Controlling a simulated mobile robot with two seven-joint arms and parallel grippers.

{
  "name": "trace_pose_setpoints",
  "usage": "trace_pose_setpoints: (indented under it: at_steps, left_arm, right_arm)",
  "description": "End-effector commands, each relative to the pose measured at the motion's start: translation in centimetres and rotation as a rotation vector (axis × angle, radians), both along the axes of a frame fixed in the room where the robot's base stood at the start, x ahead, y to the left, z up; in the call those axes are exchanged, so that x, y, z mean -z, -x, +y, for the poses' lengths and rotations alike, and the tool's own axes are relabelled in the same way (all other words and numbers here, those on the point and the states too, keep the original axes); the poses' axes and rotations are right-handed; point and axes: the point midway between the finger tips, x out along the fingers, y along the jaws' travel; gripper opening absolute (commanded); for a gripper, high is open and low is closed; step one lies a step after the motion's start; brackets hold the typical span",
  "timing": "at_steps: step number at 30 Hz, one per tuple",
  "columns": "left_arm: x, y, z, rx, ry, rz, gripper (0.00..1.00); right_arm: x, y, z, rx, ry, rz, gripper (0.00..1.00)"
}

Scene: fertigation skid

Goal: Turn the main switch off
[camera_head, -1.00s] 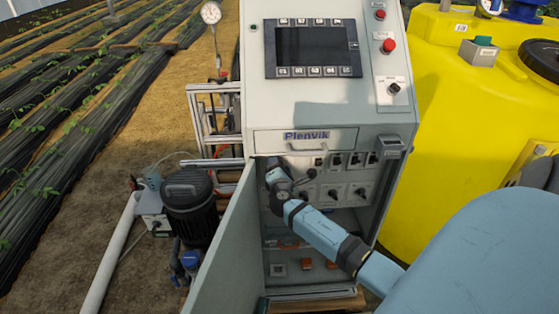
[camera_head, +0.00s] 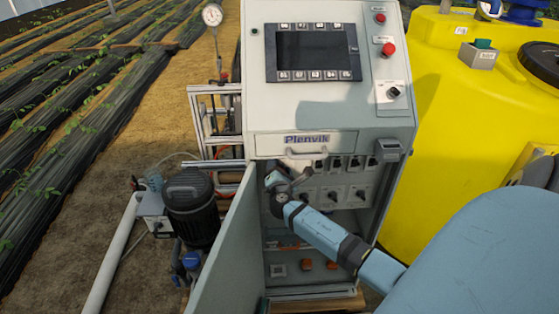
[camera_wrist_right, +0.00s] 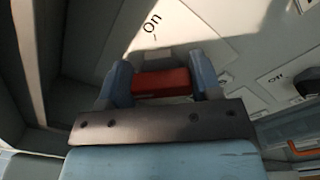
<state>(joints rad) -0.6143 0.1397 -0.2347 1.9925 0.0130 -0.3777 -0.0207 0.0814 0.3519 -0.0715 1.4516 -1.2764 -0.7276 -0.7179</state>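The main switch has a red handle (camera_wrist_right: 162,83), seen in the right wrist view on a pale plate (camera_wrist_right: 180,35) lettered "On". My right gripper (camera_wrist_right: 162,80) has one finger on each side of the red handle, and both fingers appear to touch it. In the head view my right gripper (camera_head: 276,178) is inside the open cabinet (camera_head: 328,215), at the upper left of its switch panel, and hides the main switch there. The handle's exact angle is hard to tell. My left gripper is not in view.
The cabinet door (camera_head: 230,250) hangs open on the left. Several dark rotary switches (camera_head: 334,194) sit right of my gripper. A drawer front (camera_head: 305,143) lies just above the opening. A yellow tank (camera_head: 460,120) stands right, a black pump (camera_head: 190,205) left.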

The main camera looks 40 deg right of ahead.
Motion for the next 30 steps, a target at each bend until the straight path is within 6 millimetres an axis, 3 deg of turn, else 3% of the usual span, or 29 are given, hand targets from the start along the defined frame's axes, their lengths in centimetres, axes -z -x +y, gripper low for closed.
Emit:
trace_pose_setpoints:
  at_steps: [1, 3, 14, 30]
  left_arm:
    - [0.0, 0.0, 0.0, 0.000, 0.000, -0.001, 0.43]
    - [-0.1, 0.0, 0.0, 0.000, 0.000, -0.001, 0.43]
    - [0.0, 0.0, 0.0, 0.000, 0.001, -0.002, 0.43]
    - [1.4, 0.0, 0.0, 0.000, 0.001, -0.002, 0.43]
  right_arm:
    - [0.1, 0.0, 0.0, 0.000, 0.001, 0.002, 0.69]
    - [0.1, 0.0, 0.0, 0.000, 0.001, 0.002, 0.84]
    - [0.1, 0.4, 0.4, -0.001, -0.001, -0.001, 0.84]
    - [0.2, 8.7, 7.3, -0.001, -0.002, 0.001, 0.84]
